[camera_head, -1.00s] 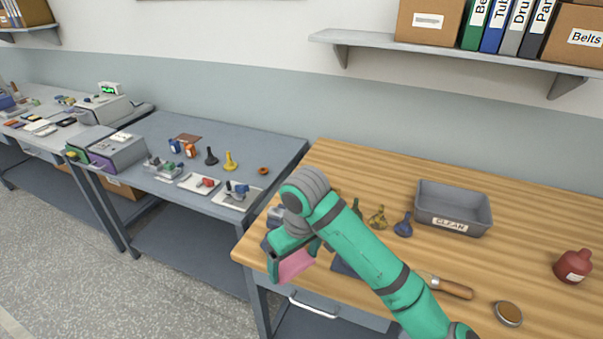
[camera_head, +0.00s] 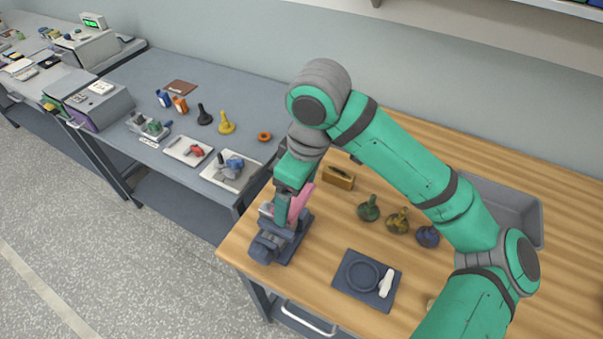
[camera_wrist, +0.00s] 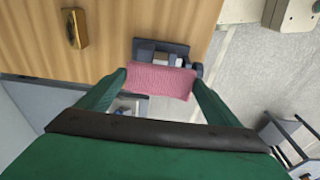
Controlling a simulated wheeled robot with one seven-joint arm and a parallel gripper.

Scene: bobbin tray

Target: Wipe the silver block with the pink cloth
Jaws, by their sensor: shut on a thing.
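The pink cloth (camera_head: 301,200) is held between the fingers of my gripper (camera_head: 284,208). In the wrist view the cloth (camera_wrist: 160,80) spans the gap between both green fingertips. A dark blue-grey vise (camera_head: 288,247) stands at the wooden bench's left front corner, right below my gripper. In the wrist view the vise (camera_wrist: 147,44) lies just beyond the cloth. A pale silver piece (camera_wrist: 158,60), likely the silver block, shows in the vise, partly hidden by the cloth. I cannot tell whether the cloth touches it.
A dark mat (camera_head: 344,284) with a ring and a white piece lies right of the vise. A small brass-and-wood block (camera_head: 338,178), several dark-handled stamps (camera_head: 398,221) and a grey bin (camera_head: 500,205) stand farther back. The grey bench (camera_head: 235,75) is to the left.

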